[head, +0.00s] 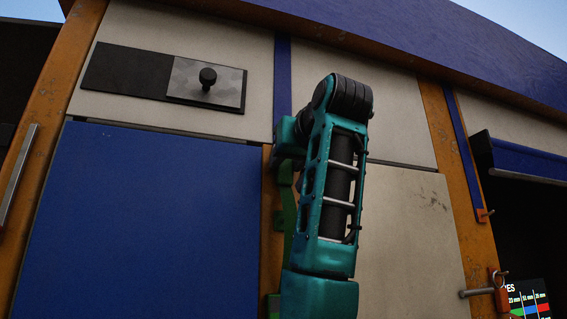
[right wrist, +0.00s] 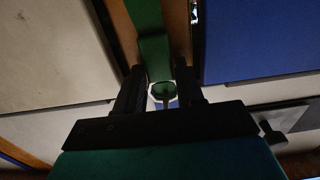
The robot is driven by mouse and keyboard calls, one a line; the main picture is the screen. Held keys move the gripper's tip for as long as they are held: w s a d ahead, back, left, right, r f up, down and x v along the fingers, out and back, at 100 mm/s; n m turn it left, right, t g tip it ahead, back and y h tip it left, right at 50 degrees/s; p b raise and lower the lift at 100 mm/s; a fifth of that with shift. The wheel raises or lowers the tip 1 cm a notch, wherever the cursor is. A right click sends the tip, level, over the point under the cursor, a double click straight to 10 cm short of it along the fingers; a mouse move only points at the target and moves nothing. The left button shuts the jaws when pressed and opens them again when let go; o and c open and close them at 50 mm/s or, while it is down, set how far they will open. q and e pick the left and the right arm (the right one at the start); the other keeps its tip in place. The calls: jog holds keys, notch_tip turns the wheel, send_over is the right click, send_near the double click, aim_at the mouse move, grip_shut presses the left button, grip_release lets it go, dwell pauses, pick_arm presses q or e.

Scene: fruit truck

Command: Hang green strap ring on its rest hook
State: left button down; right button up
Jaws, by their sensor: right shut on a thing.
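The green strap (head: 287,215) hangs along an orange post in the head view, partly covered by my right arm. In the right wrist view the green strap (right wrist: 153,45) runs between the two dark fingers of my right gripper (right wrist: 160,72). The pale metal strap ring (right wrist: 154,101) is at its end, between the fingers, and the gripper is shut on it. The head view hides these fingers and the ring behind my teal arm. I cannot make out the rest hook for this strap. My left gripper is not in view.
A black knob (head: 208,77) sticks out from a metal plate on the upper panel. A blue panel (head: 140,215) fills the left. At right, a blue strap (head: 467,150) hangs on an orange post, above a metal rod with an orange padlock (head: 502,299).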

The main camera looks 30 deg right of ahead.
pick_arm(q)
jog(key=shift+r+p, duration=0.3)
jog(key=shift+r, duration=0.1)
pick_arm(e)
jog(key=shift+r, duration=0.45)
jog(key=shift+s, duration=0.1)
pick_arm(q)
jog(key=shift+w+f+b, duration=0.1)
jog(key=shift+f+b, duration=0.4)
jog(key=shift+b, duration=0.05)
pick_arm(e)
jog(key=shift+r+v, duration=0.2)
jog(key=shift+v, duration=0.9)
jog(key=shift+r+v, duration=0.15)
jog(key=shift+v, duration=0.9)
